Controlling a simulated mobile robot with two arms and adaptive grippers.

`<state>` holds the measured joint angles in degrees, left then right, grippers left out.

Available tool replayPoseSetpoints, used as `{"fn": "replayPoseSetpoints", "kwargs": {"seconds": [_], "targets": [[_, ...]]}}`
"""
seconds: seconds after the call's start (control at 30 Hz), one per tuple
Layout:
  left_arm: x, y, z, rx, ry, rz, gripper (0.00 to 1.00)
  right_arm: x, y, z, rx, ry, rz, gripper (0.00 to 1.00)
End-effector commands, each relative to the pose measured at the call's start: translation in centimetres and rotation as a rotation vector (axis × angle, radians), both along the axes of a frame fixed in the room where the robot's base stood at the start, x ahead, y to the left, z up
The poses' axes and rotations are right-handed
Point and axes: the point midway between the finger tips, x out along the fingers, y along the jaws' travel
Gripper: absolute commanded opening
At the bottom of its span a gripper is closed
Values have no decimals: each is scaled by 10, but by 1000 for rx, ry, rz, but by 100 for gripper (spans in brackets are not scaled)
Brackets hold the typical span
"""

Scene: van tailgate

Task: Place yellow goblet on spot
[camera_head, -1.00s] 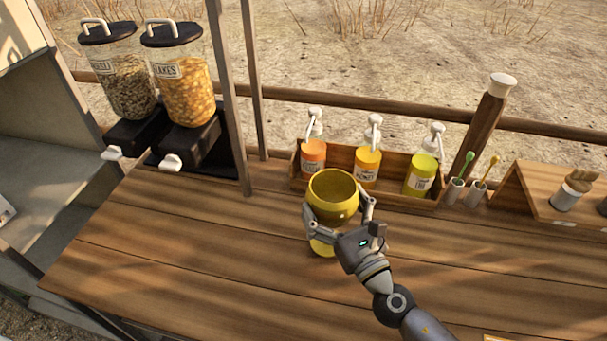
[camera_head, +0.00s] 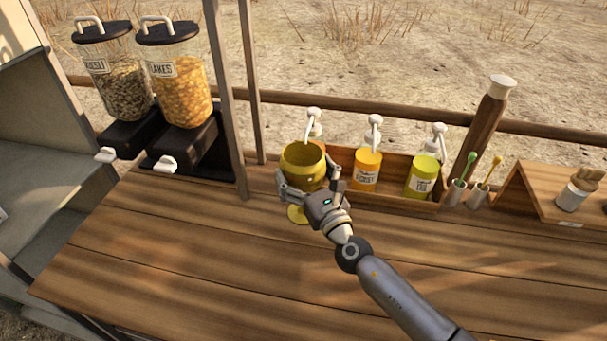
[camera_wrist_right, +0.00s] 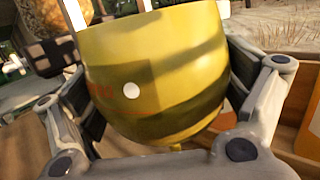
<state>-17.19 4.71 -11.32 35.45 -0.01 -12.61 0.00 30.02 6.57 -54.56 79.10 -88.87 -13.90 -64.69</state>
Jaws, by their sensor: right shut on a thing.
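The yellow goblet (camera_head: 303,168) has a round bowl, a stem and a round foot (camera_head: 297,214). It stands about upright in the head view, in front of the left end of the bottle box. My right gripper (camera_head: 306,190) is shut on its bowl, one finger on each side. In the right wrist view the bowl (camera_wrist_right: 155,75) fills the middle between the two fingers. I cannot tell whether the foot touches the wooden counter (camera_head: 200,270). No marked spot is clearly visible. My left gripper is not in view.
A wooden box (camera_head: 396,193) holds several pump bottles right behind the goblet. Small cups with spoons (camera_head: 455,192) and a wooden stand (camera_head: 540,200) are at the right. The front counter is clear.

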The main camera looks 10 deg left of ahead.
Motion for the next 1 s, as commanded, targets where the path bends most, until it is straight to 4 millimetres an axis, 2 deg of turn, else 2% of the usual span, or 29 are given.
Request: {"fn": "replayPoseSetpoints", "kwargs": {"seconds": [0.33, 0.37, 0.4, 0.87, 1.0], "targets": [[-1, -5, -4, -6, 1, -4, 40, 0, 0, -3, 0, -2, 0, 67], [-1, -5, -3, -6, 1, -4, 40, 0, 0, -2, 0, -1, 0, 96], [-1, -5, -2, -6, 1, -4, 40, 0, 0, -2, 0, -1, 0, 100], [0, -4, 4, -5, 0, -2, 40, 0, 0, 4, 0, -1, 0, 100], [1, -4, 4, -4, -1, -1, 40, -15, -13, -2, -1, 1, -1, 100]]}}
